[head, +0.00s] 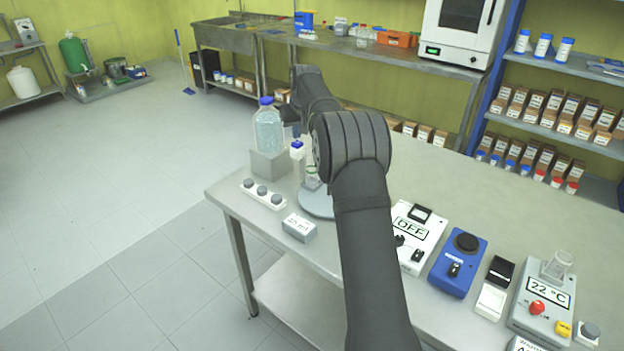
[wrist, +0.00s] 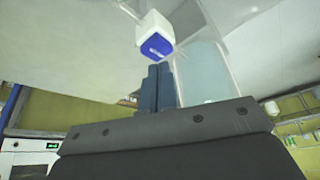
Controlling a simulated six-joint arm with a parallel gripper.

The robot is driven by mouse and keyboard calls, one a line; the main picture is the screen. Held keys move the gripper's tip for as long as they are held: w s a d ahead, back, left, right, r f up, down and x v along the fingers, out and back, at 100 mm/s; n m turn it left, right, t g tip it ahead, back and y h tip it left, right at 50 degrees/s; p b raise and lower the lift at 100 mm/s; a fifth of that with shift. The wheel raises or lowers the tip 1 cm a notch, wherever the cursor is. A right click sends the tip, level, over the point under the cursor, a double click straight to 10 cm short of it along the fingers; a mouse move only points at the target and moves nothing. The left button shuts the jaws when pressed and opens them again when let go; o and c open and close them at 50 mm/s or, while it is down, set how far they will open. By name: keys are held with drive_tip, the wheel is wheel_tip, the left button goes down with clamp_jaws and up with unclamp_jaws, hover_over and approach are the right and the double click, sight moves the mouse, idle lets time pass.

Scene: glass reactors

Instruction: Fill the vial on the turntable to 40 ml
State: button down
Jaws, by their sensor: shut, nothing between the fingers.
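In the head view, the round turntable (head: 314,204) is partly hidden behind my arm, and a small clear vial (head: 312,178) stands on it. Its fill level is too small to read. A large clear bottle (head: 267,132) with a blue cap stands on a grey block (head: 268,164). Beside it is a small white body with a blue face (head: 297,149). In the wrist view, my gripper (wrist: 157,70) has its fingers together and empty. The white and blue body (wrist: 155,35) appears just beyond the fingertips; contact is unclear. My fingers are not clearly visible in the head view.
A white strip with grey knobs (head: 263,193) and a small grey box (head: 299,227) lie on the front of the bench. A white OFF device (head: 417,232), a blue device (head: 458,262) and a 22 °C device (head: 545,299) stand to the right.

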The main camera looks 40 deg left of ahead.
idle(0.4)
drive_tip(key=shift+f, duration=0.95)
idle(6.7)
